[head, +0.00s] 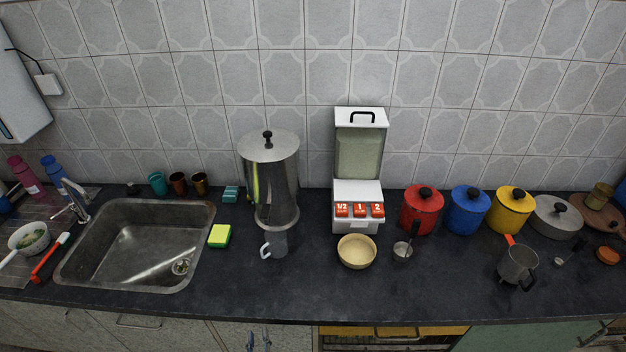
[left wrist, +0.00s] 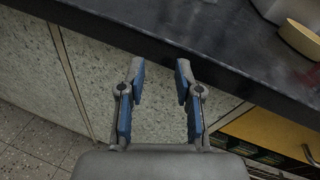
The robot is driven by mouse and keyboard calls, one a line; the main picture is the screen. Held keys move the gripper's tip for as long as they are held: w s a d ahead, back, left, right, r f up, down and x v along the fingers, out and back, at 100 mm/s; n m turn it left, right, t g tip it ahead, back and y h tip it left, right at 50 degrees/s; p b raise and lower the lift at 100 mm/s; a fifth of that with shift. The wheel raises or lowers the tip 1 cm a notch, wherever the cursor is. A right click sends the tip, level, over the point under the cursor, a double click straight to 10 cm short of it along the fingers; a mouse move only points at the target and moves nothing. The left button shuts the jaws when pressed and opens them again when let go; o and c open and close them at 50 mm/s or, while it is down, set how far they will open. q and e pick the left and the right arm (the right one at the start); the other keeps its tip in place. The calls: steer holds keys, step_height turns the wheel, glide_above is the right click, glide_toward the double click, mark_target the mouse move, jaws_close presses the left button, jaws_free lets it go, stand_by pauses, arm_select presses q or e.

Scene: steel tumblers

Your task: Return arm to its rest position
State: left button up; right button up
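My left gripper (head: 258,340) shows at the bottom edge of the head view, in front of the cabinet doors and below the front edge of the counter (head: 320,300). In the left wrist view, my left gripper (left wrist: 160,88) has its two blue-padded fingers apart with nothing between them. Its fingertips are close to the counter edge (left wrist: 200,66) in that picture. Most of my left arm is outside the head view. I do not see my right gripper in either view.
A steel sink (head: 130,250) is at the left. A grey mug (head: 275,245) stands at the steel urn (head: 270,180). A cream bowl (head: 357,251) is before the white dispenser (head: 358,205). The front counter strip is mostly clear.

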arm_select(q)
steer(key=s+a+f+n+g, duration=0.2)
steer(key=s+f+n+g, duration=0.15)
steer(key=f, duration=0.35)
steer(key=s+a+f+n+g, duration=0.25)
steer(key=f+n, duration=0.25)
steer(key=f, duration=0.3)
steer(key=s+a+f+n+g, duration=0.2)
steer(key=s+f+n, duration=0.2)
steer(key=f, duration=0.3)
steer(key=s+f+n+g+h, duration=0.1)
steer(key=s+f+n+g, duration=0.2)
steer(key=s+f+n, duration=0.4)
steer(key=s+f+n+g+h, duration=0.2)
steer(key=s+f+n, duration=0.5)
steer(key=s, duration=0.5)
steer(key=shift+s+a+f+n+g, duration=0.25)
steer(key=shift+n+g, duration=0.45)
steer(key=shift+n, duration=0.55)
arm_select(e)
steer(key=shift+a+r, duration=0.15)
steer(key=shift+a, duration=0.3)
arm_select(q)
steer(key=shift+d, duration=0.2)
arm_select(e)
steer(key=shift+d, duration=0.15)
arm_select(q)
steer(key=shift+a, duration=0.1)
arm_select(e)
steer(key=shift+s, duration=0.1)
